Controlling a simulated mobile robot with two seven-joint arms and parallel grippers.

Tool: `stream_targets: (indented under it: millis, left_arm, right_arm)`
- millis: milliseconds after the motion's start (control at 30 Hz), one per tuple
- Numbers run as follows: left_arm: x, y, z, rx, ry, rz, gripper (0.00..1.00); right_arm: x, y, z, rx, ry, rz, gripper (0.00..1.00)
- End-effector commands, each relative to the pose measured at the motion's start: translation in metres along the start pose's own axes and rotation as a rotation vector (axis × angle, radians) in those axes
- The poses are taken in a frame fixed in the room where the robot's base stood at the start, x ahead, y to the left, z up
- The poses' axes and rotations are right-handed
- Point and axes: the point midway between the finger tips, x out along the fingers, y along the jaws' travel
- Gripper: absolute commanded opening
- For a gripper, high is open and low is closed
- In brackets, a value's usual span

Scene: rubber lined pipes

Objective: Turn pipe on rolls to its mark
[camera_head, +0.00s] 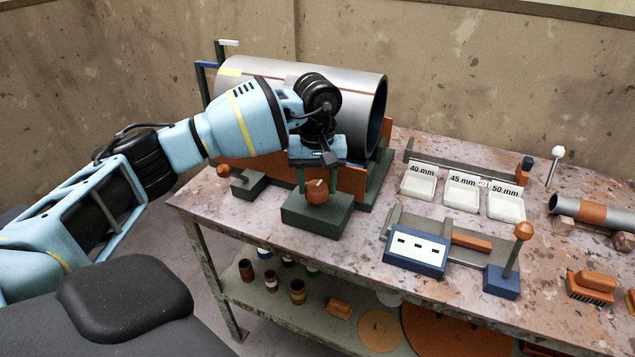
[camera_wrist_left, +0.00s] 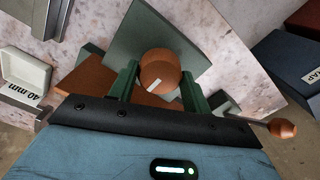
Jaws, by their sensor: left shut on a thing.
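The large grey pipe (camera_head: 360,95) lies on its side on the stand at the back left of the table, with a dark line along its top and a dark blue lining at its open right end. In the left wrist view the knob (camera_wrist_left: 160,72) sits between both fingers and bears a small white mark. The rolls are hidden. My right gripper is out of view.
White trays labelled 40 mm (camera_head: 418,183), 45 mm and 50 mm stand right of the pipe. A blue box (camera_head: 415,254) and an orange-knobbed post (camera_head: 523,232) stand near the front edge. A second orange knob (camera_head: 223,171) is left of my gripper. A smaller pipe (camera_head: 580,208) lies right.

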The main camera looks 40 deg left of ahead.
Motion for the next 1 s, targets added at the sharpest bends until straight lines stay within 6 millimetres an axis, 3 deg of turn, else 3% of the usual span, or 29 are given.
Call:
stream_targets:
  millis: [300,800,833,1000]
  left_arm:
    - [0.0007,-0.0001,0.0004,0.113,-0.001,-0.001,0.26]
    - [0.0008,-0.0001,0.0004,0.131,-0.001,-0.001,0.26]
    - [0.0008,-0.0001,0.0005,0.131,-0.001,-0.001,0.50]
    - [0.0006,-0.0001,0.0003,0.130,-0.001,-0.001,0.70]
  right_arm:
    - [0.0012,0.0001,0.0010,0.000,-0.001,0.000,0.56]
    - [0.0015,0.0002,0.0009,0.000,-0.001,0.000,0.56]
    - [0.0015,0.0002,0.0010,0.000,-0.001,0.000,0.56]
    - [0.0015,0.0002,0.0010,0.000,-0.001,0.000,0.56]
